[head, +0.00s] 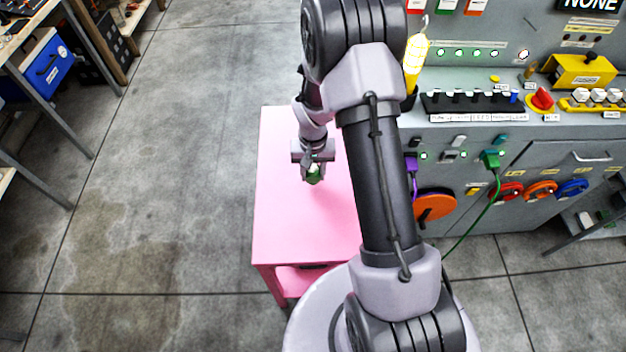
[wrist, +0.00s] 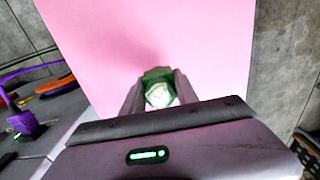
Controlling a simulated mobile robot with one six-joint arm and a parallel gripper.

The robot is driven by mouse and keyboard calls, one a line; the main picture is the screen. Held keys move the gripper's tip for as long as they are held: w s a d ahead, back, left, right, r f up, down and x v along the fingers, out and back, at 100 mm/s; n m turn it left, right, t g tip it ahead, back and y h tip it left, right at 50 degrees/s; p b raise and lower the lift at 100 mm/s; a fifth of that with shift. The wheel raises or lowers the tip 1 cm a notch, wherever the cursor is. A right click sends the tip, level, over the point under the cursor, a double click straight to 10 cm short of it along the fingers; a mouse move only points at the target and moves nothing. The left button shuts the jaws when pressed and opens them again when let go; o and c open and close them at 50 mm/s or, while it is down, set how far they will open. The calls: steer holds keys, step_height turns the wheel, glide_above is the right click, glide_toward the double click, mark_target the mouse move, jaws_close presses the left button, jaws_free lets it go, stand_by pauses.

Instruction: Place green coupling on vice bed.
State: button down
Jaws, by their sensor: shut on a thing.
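The green coupling (head: 314,174) is held in my gripper (head: 312,168) over the pink table. In the wrist view the green coupling (wrist: 158,88) sits between the two fingers of my gripper (wrist: 157,93), with a pale hexagonal face showing. My gripper is shut on it. I cannot tell how far the coupling is above the pink top. No vice bed can be made out in either view; my arm hides part of the scene.
The pink table (head: 290,225) has a bare top around my gripper. A grey panel bench (head: 480,180) with knobs, coloured discs and a green cable (head: 493,195) stands at the right. A blue box (head: 48,65) sits at far left. The floor at left is clear.

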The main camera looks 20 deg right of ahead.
mark_target(313, 179)
step_height(313, 179, down, 3)
steer(key=shift+f+b, duration=0.2)
steer(key=shift+b, duration=0.5)
steer(key=shift+r, duration=0.2)
steer(key=shift+f, duration=0.1)
steer(key=c, duration=0.9)
jaws_free()
